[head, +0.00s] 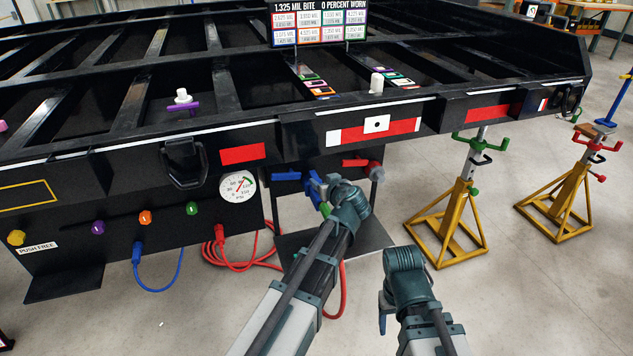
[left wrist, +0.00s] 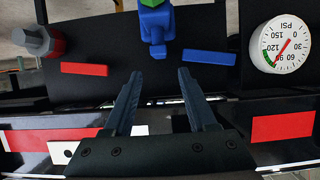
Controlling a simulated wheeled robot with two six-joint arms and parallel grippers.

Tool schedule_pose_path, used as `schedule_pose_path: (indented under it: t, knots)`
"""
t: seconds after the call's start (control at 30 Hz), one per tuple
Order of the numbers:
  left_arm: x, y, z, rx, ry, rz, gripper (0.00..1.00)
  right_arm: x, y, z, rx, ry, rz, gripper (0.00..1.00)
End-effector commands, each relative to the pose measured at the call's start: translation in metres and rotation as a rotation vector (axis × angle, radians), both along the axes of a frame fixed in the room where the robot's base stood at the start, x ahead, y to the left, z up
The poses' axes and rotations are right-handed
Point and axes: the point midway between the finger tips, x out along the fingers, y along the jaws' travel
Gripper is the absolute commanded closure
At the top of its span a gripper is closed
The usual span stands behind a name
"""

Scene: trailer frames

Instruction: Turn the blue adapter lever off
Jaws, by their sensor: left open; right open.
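A blue adapter (head: 314,187) with a green part sits on the black panel under the trailer's edge, partly behind my left wrist. It shows at the top of the left wrist view (left wrist: 156,27), its narrow blue lower part pointing toward my gripper. A flat blue bar (head: 286,176) is beside it, also in the left wrist view (left wrist: 209,57). I cannot tell which blue piece is the lever. My left gripper (left wrist: 159,73) is open and empty, its fingertips below the adapter and apart from it. My right gripper (head: 384,312) is open over the floor at lower right, its fingers partly hidden.
A red bar (left wrist: 84,69) and a grey-red fitting (left wrist: 38,40) are on the same panel. A pressure gauge (head: 237,187) is beside the panel. Red hoses (head: 240,265) hang below. Yellow jack stands (head: 450,225) are at right. Clear floor lies in front.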

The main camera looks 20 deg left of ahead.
Motion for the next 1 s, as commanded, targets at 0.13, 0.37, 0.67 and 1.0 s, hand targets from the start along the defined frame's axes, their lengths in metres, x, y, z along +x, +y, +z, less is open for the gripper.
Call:
schedule_pose_path:
  t: [0.13,0.37,0.67,1.0]
  knots:
    - [0.025,0.015,-0.015,-0.002,0.000,0.002,0.43,0.000,0.000,-0.015,0.002,0.000,0.002,0.34]
    - [0.046,0.030,-0.024,-0.001,0.001,0.001,0.43,0.000,0.001,-0.024,0.004,0.000,0.005,0.34]
    - [0.052,0.035,-0.026,-0.001,0.001,0.000,0.43,0.000,0.001,-0.026,0.005,0.000,0.005,0.34]
    - [0.052,0.035,-0.026,-0.001,0.001,0.000,0.73,0.000,0.001,-0.026,0.005,0.000,0.005,0.34]
